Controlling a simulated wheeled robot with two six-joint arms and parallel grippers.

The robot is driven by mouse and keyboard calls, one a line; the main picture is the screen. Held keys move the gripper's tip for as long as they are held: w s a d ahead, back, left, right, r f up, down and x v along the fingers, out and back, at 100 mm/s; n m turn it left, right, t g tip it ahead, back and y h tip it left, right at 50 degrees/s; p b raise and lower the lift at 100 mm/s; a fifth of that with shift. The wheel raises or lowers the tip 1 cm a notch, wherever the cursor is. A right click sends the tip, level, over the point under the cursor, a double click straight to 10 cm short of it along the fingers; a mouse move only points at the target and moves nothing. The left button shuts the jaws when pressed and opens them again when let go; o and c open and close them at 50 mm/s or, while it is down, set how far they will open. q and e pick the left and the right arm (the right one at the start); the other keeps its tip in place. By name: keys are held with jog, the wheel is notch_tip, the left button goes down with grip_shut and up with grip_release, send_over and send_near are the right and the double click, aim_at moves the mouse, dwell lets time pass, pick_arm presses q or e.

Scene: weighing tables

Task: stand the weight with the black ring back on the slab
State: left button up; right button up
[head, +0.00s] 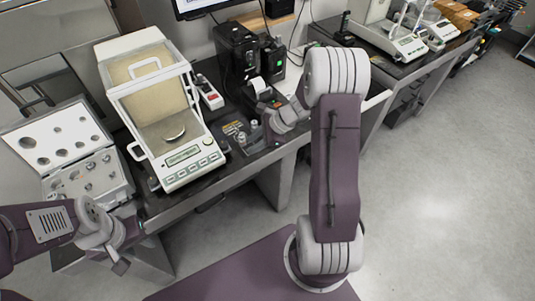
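Two small metal weights stand close together at the right front of the near table: one (241,138) on the left and one (253,124) beside it. They are too small to tell which has a black ring. A dark slab-like surface (232,128) with pale markings lies by them. My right gripper (262,138) is at these weights, just to their right; whether its fingers are open or touch a weight is unclear. My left gripper (120,265) hangs low in front of the table, away from the weights; its finger opening is too small to judge.
A balance (182,167) with a glass case stands left of the weights, a round metal piece (174,134) inside. An open weight case (128,190) is at the far left. A red-and-white device (209,95) and black machines (238,50) stand behind. The floor at right is clear.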

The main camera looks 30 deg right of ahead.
pick_arm(q)
jog(key=shift+s+a, duration=0.15)
pick_arm(e)
jog(key=s+a+r+n+g+h, duration=0.1)
jog(key=s+a+n+h, duration=0.1)
jog(key=s+n, duration=0.7)
jog(key=s+a+r+n+g+h, duration=0.1)
jog(key=s+a+n+g+h, duration=0.1)
jog(key=s+n, duration=0.7)
jog(key=a+n+h, duration=0.1)
jog(key=n, duration=0.2)
jog(key=shift+a+r+h, duration=0.2)
jog(key=shift+r+h, duration=0.1)
pick_arm(q)
jog(key=shift+s, duration=0.1)
pick_arm(e)
jog(key=shift+s, duration=0.1)
